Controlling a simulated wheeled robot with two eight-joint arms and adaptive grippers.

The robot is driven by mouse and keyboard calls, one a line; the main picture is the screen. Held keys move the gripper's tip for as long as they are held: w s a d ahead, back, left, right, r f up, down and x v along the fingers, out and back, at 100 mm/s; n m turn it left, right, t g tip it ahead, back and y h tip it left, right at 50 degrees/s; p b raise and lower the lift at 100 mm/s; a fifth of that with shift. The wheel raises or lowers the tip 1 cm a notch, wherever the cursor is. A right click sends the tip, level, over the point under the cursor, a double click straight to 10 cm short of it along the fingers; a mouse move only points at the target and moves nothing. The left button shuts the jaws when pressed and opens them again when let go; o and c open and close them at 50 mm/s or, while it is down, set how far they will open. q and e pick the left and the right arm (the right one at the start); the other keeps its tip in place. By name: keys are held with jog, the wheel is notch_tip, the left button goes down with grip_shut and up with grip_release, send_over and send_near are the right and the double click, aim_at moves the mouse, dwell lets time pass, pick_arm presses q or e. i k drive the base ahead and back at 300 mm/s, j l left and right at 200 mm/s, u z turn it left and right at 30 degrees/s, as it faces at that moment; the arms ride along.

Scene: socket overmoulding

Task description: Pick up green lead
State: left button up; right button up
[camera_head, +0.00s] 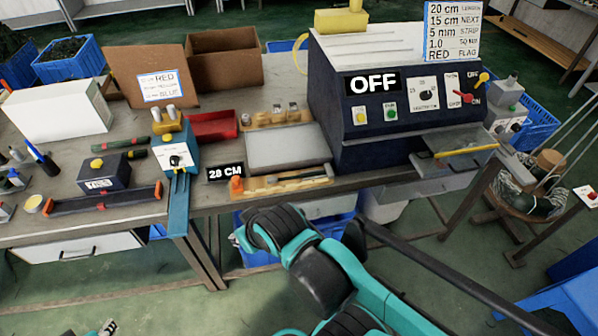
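I cannot make out a green lead for certain. Two short green and dark rods (135,141) lie on the workbench left of the blue press-like device (178,155), but they look thicker than a lead. A thin yellow strip (466,151) lies on the output shelf of the dark machine (440,150), whose sign reads OFF. A small part of what looks like my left gripper (105,327) shows at the bottom edge, with its fingers too cut off to read. My teal and black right arm fills the lower middle, in front of the bench, and its gripper cannot be made out.
A grey plate (287,148) and a wooden fixture (285,184) by a 28 CM sign sit mid-bench. A red bin (213,126) and cardboard boxes (224,60) stand behind. A black box (104,176) is left. A coil-wrapped stand (530,184) is on the floor at right.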

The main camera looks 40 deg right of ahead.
aim_at(271, 181)
jog(key=z, duration=1.4)
